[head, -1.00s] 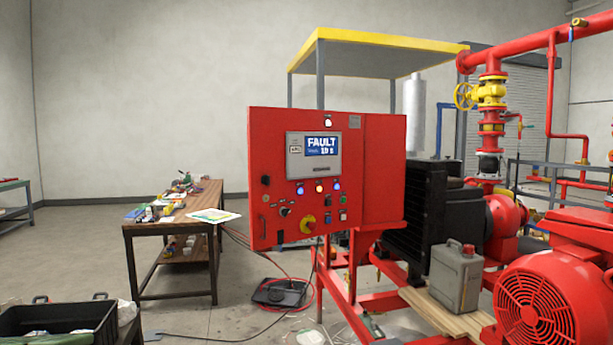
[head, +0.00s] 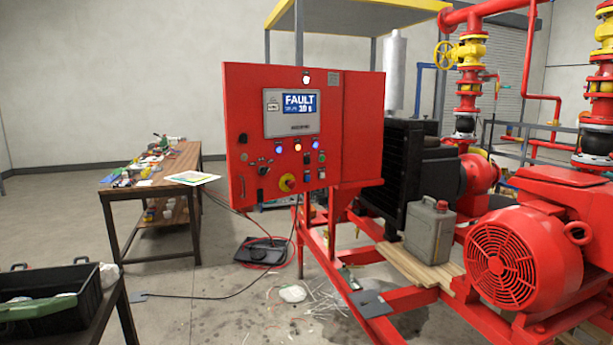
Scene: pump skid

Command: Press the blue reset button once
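The red control panel (head: 233,110) stands upright on the skid frame, left of the picture's middle. Its screen (head: 292,113) reads FAULT, with a small line under it that seems to read 10 s. A small blue control (head: 307,184) sits lower, right of the red and yellow rotary knob (head: 287,183). Labels are too small to tell which one is the reset button. Neither of my grippers shows.
A wooden workbench (head: 115,190) with tools stands left of the panel. A black crate (head: 95,300) on a table is at the front left. A grey can (head: 430,232) and red motor (head: 515,262) are at right. Hoses and debris (head: 292,293) lie on the floor before the panel.

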